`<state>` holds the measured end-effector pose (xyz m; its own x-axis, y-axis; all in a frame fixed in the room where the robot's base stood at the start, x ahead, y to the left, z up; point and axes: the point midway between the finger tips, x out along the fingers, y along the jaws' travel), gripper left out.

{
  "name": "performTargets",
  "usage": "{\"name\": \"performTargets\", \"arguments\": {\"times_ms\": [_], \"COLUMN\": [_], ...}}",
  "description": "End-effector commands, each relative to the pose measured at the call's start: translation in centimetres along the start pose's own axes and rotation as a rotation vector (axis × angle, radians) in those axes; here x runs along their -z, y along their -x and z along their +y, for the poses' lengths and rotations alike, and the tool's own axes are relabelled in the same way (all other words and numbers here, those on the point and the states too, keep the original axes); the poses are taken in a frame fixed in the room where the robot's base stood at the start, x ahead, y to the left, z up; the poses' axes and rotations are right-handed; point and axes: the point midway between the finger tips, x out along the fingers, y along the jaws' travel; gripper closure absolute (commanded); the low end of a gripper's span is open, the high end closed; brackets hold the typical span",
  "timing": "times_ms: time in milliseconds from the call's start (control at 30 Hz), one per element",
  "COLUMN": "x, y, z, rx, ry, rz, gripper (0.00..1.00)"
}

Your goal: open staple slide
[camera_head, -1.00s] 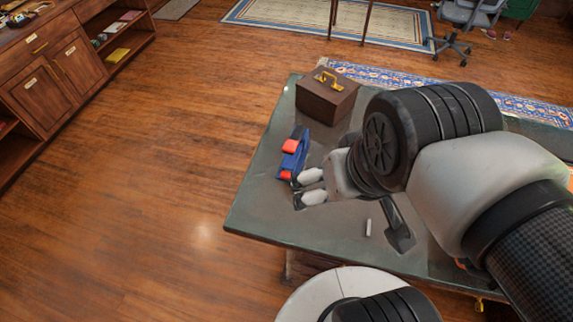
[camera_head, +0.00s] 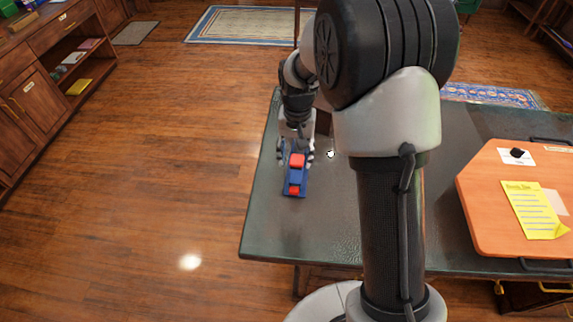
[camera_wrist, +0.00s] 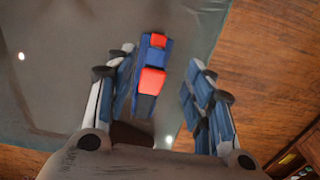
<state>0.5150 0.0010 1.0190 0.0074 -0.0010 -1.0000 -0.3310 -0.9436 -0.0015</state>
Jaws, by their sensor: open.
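A blue stapler (camera_head: 296,176) with red parts lies on the dark table (camera_head: 268,228) near its left edge. It also shows in the wrist view (camera_wrist: 154,60), long and narrow, with a dark part toward the gripper. My gripper (camera_head: 296,157) is at the far end of the stapler in the head view. In the wrist view my gripper (camera_wrist: 162,56) is open, with a finger on each side of the stapler. The stapler is closer to the left finger, and a gap shows to the right finger. I cannot tell whether the left finger touches it.
A brown box (camera_head: 323,121) is mostly hidden behind my arm. A small white thing (camera_head: 330,154) lies right of the stapler. An orange board (camera_head: 490,215) with a yellow note (camera_head: 534,211) is at the table's right. The table's front left is clear.

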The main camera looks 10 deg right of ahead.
Motion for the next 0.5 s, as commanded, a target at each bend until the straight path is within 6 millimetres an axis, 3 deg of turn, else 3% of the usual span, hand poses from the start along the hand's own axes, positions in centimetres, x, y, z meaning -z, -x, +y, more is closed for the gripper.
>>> {"name": "performTargets", "arguments": {"times_ms": [267,500], "x": [0.3,0.2], "y": [-3.0,-8.1], "z": [-0.1,-0.1], "rx": [-0.004,-0.004], "ry": [-0.009,-0.008], "rz": [-0.011,-0.012], "gripper": [0.52,0.52]}}
